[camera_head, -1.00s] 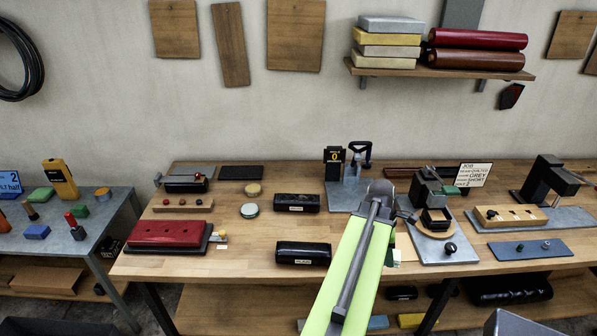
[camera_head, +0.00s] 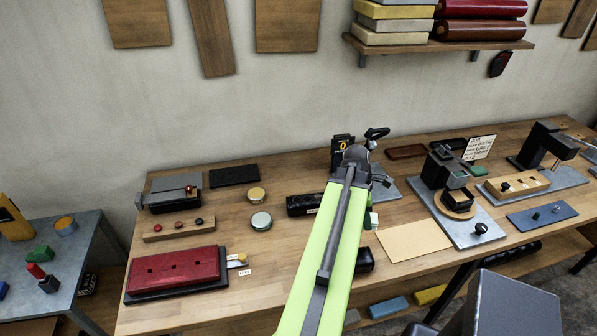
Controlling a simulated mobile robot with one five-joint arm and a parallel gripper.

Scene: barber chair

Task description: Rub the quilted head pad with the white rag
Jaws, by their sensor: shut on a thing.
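My green arm (camera_head: 328,262) reaches up from the bottom over the bench. Its far end and my gripper are hidden behind the arm's own links, so I cannot see the jaws. A small whitish piece (camera_head: 373,220) shows just right of the arm; I cannot tell whether it is the white rag. A black pad (camera_head: 302,205) with a small label lies left of the arm, its right end covered. The end of another black pad (camera_head: 365,261) shows on the arm's right. Neither pad shows clear quilting, so I cannot tell which is the quilted head pad.
A red pad (camera_head: 175,268) with dimples lies at the bench's left. Two round tins (camera_head: 261,221) stand between it and the arm. A bare tan sheet (camera_head: 414,242) lies right of the arm. A clamp fixture (camera_head: 446,170) and a job card (camera_head: 480,147) stand farther right.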

